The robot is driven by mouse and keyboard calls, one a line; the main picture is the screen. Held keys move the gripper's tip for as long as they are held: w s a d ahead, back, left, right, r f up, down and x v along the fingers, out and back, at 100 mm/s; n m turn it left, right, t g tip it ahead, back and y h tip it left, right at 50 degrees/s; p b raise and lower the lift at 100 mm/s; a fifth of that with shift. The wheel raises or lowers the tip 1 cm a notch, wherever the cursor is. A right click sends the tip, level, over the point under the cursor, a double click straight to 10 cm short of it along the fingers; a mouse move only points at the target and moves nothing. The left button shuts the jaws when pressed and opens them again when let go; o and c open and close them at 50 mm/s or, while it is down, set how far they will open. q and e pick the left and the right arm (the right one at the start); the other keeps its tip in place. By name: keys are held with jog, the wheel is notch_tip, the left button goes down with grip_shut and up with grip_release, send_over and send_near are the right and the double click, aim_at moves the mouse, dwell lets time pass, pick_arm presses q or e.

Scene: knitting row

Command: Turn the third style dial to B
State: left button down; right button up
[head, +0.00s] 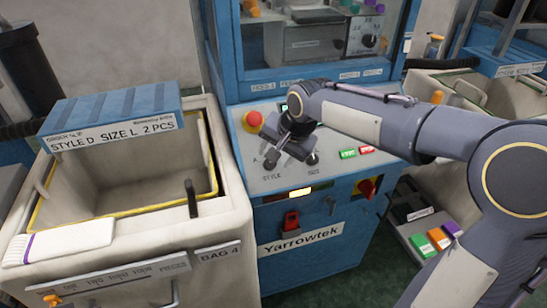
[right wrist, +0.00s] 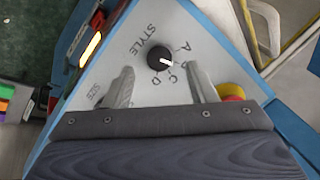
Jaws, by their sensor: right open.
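The style dial (right wrist: 159,57) is a round black knob with a white pointer mark on the sloped grey panel (right wrist: 125,45). In the right wrist view its mark points right and slightly down, between the letters A and C, where the B seems to sit, partly hidden by a finger. The dial also shows in the head view (head: 268,163), above the word STYLE. My right gripper (right wrist: 161,72) is open and empty, its fingers apart on either side near the dial; in the head view it hangs over the panel (head: 286,154). My left gripper is not in view.
The size dial (head: 313,158) is to the right on the same panel. A red button (head: 253,121) with a yellow base sits at the panel's upper left. A bin (head: 128,232) stands left, under an order sign (head: 117,131) reading STYLE D, SIZE L, 2 PCS.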

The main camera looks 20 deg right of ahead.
jog(key=shift+v, duration=2.25)
jog(key=s+d+n+y+p, duration=0.1)
jog(key=s+d+n+p, duration=0.3)
jog(key=s, duration=1)
jog(key=s+f+n, duration=0.2)
jog(key=s+f, duration=0.3)
jog(key=s, duration=0.6)
jog(key=shift+s+f+t+y+b, duration=0.15)
jog(key=shift+f+t+y+b, duration=0.15)
jog(key=shift+f+b, duration=0.1)
jog(key=shift+c, duration=0.4)
